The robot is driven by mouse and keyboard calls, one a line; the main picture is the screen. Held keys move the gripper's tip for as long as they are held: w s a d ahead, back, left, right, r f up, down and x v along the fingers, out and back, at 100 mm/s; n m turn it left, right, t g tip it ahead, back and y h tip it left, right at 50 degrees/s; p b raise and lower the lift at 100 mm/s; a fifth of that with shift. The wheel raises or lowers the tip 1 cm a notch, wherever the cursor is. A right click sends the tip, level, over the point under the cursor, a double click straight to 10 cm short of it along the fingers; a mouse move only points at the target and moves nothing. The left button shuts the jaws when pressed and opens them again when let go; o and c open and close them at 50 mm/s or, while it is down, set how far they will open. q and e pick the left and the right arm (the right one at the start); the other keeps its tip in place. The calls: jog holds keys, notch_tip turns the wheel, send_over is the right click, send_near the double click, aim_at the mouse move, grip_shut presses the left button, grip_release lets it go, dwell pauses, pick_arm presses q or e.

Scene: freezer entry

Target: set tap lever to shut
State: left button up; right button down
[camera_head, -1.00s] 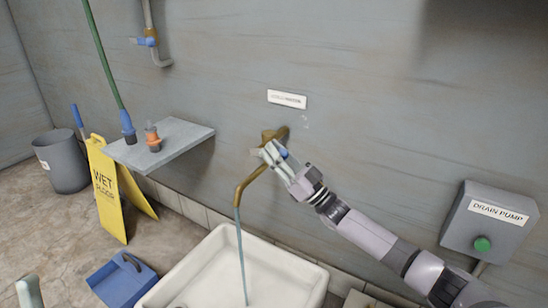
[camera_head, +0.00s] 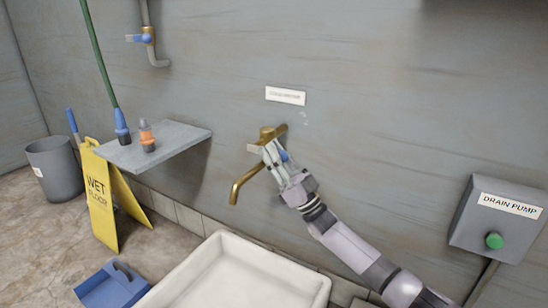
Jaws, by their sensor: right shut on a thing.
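The brass tap (camera_head: 242,184) sticks out from the grey wall above the white sink, its spout curving down to the left. No water shows below the spout. My right gripper (camera_head: 271,152) reaches up from the lower right and is shut on the tap lever at the tap's body. A small blue part of the lever (camera_head: 284,156) shows beside the fingers; the rest is mostly hidden by them, so its exact angle is hard to tell. My left gripper is not in view.
The white sink (camera_head: 205,254) stands below the tap. A grey shelf (camera_head: 183,143) with an orange-banded bottle (camera_head: 147,136) is on the left. A yellow wet-floor sign (camera_head: 99,199) stands on the floor. A drain pump box (camera_head: 492,222) is at right.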

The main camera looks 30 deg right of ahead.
jog(key=shift+f, duration=0.35)
jog(key=c, duration=1.7)
grip_release()
jog(key=shift+s, duration=0.1)
jog(key=shift+o, duration=0.5)
jog(key=shift+d, duration=0.15)
jog(key=shift+o, duration=0.8)
jog(key=shift+r, duration=0.2)
jog(key=v, duration=1.2)
